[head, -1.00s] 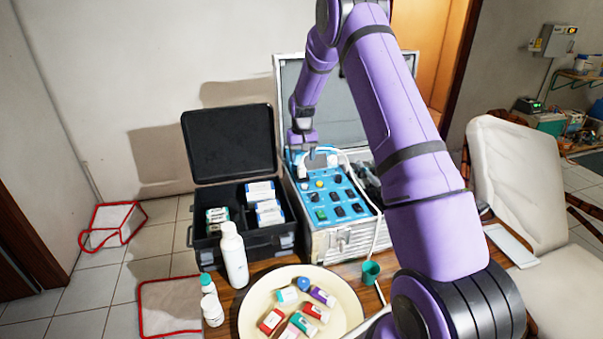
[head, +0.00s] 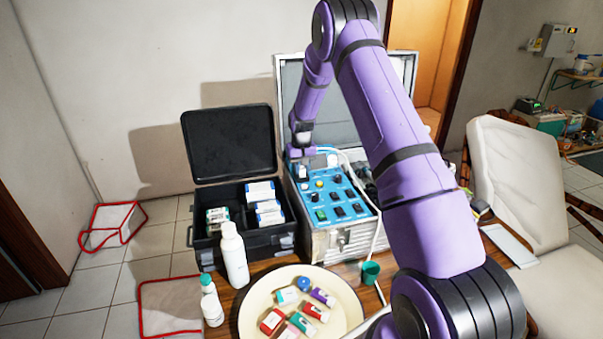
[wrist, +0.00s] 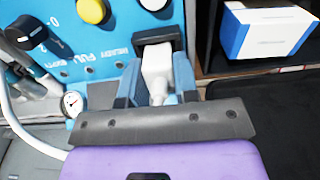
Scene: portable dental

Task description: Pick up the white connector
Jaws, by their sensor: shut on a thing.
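The white connector (wrist: 157,68) sits at a black socket on the blue control panel (head: 335,200) of the silver case, in the wrist view. My gripper (wrist: 157,90) is shut on the connector, with a blue-grey finger on each side of it. The connector's front end meets the black socket; whether it is fully seated cannot be told. In the head view my gripper (head: 302,163) is at the far left corner of the panel. It hides most of the connector there.
Knobs and switches crowd the panel, with a yellow knob (wrist: 93,10) near my gripper. A black case (head: 245,245) with white boxes stands on the left. A white bottle (head: 233,255), a cream tray (head: 250,318) and a green cup (head: 370,273) are in front.

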